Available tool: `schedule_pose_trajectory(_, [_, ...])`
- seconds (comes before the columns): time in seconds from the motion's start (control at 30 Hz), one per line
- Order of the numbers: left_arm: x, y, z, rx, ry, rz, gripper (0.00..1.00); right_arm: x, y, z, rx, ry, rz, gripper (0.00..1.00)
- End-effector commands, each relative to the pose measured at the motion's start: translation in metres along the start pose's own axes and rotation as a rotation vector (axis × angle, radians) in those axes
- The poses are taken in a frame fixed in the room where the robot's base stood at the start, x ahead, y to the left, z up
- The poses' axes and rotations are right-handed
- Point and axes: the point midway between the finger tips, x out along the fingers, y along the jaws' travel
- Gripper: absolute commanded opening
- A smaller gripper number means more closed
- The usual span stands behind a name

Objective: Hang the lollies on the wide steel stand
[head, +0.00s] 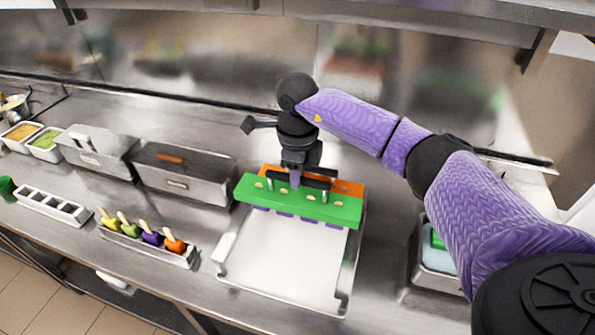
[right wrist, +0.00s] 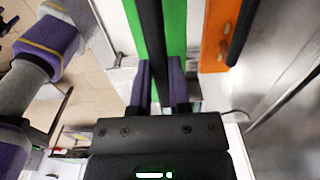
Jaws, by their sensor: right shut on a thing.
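A green bar (head: 318,208) with a black handle lies across the far part of the wide steel stand (head: 349,268). Purple lolly ends (head: 284,216) show just below its front edge. My right gripper (head: 296,182) is above it, shut on the black handle. In the right wrist view the handle (right wrist: 152,45) runs between the purple fingers, with the green bar (right wrist: 176,25) beside it. I cannot tell whether the green bar rests on the stand's rails. An orange bar (head: 347,187) sits right behind it, parallel.
A small rack holds several coloured lollies (head: 151,237) on the left. An empty white mould (head: 47,204) lies further left, near steel bins (head: 186,182). A steel bin with green and pale blue contents (head: 436,262) stands right. The stand's front area is clear.

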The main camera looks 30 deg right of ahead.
Motion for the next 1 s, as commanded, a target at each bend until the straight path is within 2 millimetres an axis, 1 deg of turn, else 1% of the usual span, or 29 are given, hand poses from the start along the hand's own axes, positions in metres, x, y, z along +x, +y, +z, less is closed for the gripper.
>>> schedule_pose_trajectory(1.0, [0.021, 0.001, 0.003, -0.001, -0.004, 0.001, 0.59, 0.029, 0.0, 0.0, 0.001, 0.0, 0.0, 0.0])
